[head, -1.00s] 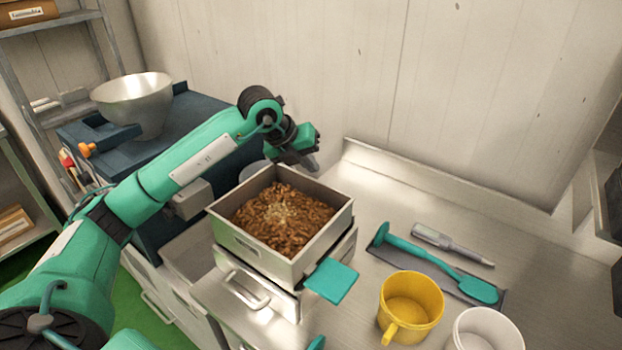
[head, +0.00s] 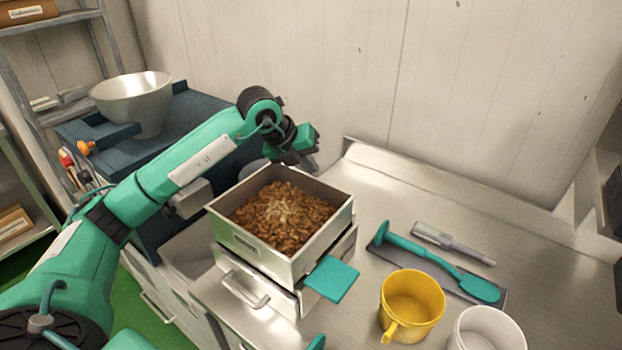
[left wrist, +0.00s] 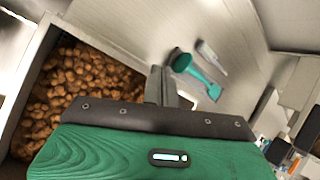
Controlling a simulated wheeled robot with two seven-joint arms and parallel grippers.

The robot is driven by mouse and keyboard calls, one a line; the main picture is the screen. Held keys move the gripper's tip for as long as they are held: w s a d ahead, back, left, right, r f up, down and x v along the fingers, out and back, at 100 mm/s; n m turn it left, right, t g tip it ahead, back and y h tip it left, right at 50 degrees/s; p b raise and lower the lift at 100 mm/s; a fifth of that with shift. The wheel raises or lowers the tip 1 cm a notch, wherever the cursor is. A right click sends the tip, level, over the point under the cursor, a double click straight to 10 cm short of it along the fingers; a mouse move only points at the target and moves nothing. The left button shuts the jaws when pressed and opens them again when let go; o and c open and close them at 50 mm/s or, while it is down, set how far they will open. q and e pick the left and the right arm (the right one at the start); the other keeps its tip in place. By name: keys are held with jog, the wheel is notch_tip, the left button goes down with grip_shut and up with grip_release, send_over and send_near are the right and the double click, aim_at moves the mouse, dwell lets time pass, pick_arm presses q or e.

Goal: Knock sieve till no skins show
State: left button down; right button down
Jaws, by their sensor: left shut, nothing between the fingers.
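The sieve (head: 243,241) is a square metal box on a metal stand with a handled drawer front. Brown nuts (head: 275,222) fill it, with a pale patch of skins (head: 284,211) in the middle. In the left wrist view the nuts (left wrist: 85,85) fill the upper left. My left gripper (head: 312,165) is shut and empty at the sieve's far rim; I cannot tell whether it touches. A teal tab (head: 331,279) sticks out at the sieve's front right corner. My right gripper is not clearly visible.
A yellow mug (head: 411,303), a white tub (head: 487,329) and a teal spatula (head: 435,262) on a dark mat stand on the right of the counter. A metal bowl (head: 133,98) is on the blue-grey unit at left. The back counter is clear.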

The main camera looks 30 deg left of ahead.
dwell(0.3)
pick_arm(q)
jog(key=shift+s+f+b, duration=0.15)
jog(key=shift+f+b, duration=0.2)
jog(key=shift+f, duration=0.2)
jog(key=shift+s+d+f+b, duration=0.15)
jog(key=shift+s+f+b, duration=0.3)
jog(key=shift+f, duration=0.25)
dwell(0.9)
jog(key=shift+r, duration=0.1)
jog(key=shift+w+r+p, duration=0.4)
jog(key=shift+w+r, duration=0.05)
jog(key=shift+r, duration=0.25)
jog(key=r+p, duration=0.1)
jog(key=w+r+p, duration=0.1)
jog(key=r, duration=0.1)
jog(key=r+p, duration=0.1)
jog(key=r, duration=0.1)
jog(key=shift+w, duration=0.4)
dwell(0.4)
